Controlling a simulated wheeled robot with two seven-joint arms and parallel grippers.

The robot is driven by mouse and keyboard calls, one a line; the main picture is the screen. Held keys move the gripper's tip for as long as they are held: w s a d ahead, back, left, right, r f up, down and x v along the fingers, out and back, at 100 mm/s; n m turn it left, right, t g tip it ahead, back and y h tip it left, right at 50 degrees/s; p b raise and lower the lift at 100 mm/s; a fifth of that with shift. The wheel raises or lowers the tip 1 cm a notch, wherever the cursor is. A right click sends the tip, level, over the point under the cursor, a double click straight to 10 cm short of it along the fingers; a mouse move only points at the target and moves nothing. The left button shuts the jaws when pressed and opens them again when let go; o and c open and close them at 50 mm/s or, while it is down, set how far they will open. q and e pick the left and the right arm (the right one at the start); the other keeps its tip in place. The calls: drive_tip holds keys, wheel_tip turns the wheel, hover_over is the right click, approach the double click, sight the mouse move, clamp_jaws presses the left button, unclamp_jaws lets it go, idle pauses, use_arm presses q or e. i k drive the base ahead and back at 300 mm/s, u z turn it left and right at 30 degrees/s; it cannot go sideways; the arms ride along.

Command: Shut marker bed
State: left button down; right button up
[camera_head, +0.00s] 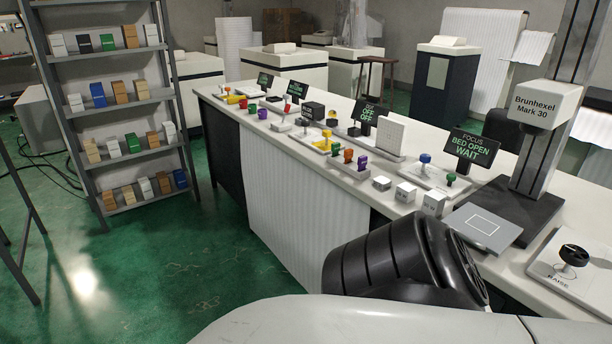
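The marker (545,104), labelled Brunhexel Mark 30, stands on a column at the right end of the bench. Its bed (481,227), a flat grey plate with a white square outline, sticks out from the dark base (516,205) toward the bench's front edge. The bed looks empty. The marker's display (471,149) reads FOCUS, BED OPEN, WAIT. Neither gripper shows; only a black and grey part of my own arm fills the bottom centre, just in front of the bed.
Small white boxes (406,192) stand left of the bed. A panel with a blue knob and a green knob (424,159) lies behind them. A black knob (574,255) sits on a white panel at the right. A shelf (100,109) with boxes stands at the left; green floor is clear between.

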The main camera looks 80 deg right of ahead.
sight(488, 232)
drive_tip(key=z, duration=4.35)
drive_tip(key=i, duration=0.55)
drive_tip(key=z, duration=0.05)
